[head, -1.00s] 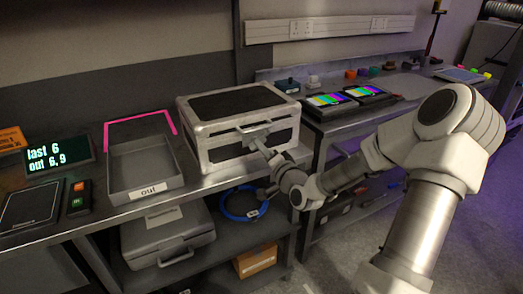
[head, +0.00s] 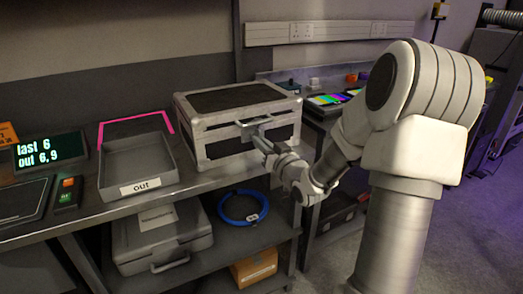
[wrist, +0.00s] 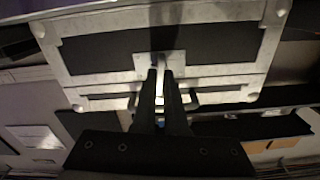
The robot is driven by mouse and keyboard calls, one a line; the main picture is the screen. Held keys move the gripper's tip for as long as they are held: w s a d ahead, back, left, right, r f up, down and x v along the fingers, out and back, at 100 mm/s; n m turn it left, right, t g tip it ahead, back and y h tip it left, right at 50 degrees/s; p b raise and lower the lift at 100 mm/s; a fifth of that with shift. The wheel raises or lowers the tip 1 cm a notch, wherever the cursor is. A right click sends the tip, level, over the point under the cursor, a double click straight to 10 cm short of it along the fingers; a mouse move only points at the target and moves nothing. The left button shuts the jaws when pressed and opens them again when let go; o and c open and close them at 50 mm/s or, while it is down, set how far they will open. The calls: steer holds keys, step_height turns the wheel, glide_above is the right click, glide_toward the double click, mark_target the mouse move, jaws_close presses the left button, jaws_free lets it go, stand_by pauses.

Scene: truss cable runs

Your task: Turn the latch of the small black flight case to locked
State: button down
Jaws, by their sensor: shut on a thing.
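The small flight case (head: 238,97) stands on the bench, black panels in silver-grey edging, its lid down. It fills the upper part of the wrist view (wrist: 105,50). A grey handle (head: 257,122) sticks out of its front. My gripper (head: 262,140) is at the middle of that front, just below the handle. In the wrist view, my gripper (wrist: 160,72) has its two fingers close together at a small metal latch plate (wrist: 174,62), shut on the latch. The fingers hide most of the latch, so its angle cannot be told.
A grey tray marked "out" (head: 140,187) stands left of the case, with a pink frame behind it. A display (head: 50,148) is further left. The shelf below holds a grey case (head: 160,238), a blue cable coil (head: 240,206) and a cardboard box (head: 254,268).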

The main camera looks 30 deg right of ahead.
steer(key=shift+f+n+b, duration=0.1)
steer(key=shift+n+b, duration=0.6)
steer(key=shift+n, duration=0.2)
steer(key=c, duration=1)
jaws_free()
steer(key=shift+o, duration=0.2)
steer(key=shift+s, duration=0.1)
